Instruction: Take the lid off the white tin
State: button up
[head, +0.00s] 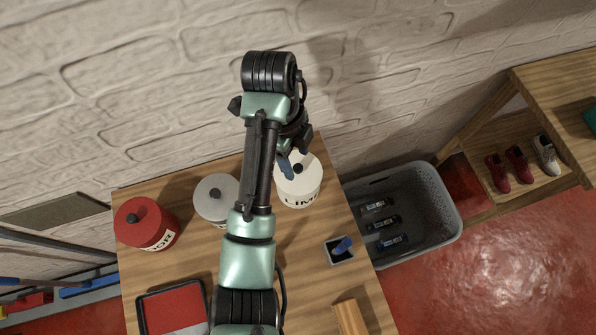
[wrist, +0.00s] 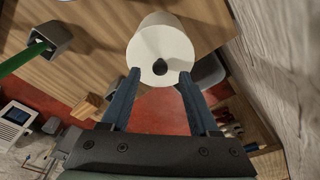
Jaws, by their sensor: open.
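The white tin (head: 298,192) stands upright on the wooden table near its back right edge, with dark lettering on its side. Its white lid (wrist: 150,52) is on it, with a small black knob (wrist: 160,67) in the middle. My gripper (wrist: 159,74) is open and empty, with its two blue fingers on either side of the knob in the wrist view. I cannot tell how far the fingertips are from the lid. In the head view my gripper (head: 294,158) is over the back of the tin and partly hides it and the lid.
A pale grey tin (head: 215,197) and a red tin (head: 146,226) stand to the left on the table. A small dark cup (head: 340,251) and a wooden block (head: 350,316) lie nearer. A grey basket (head: 433,214) stands right of the table. A brick wall rises behind.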

aim_at(298, 170)
notch_tip(298, 170, down, 2)
jog(key=shift+s+d+f+p, duration=0.1)
jog(key=shift+d+f+p, duration=0.05)
jog(key=shift+f+p, duration=0.15)
jog(key=shift+r, duration=0.1)
grip_shut()
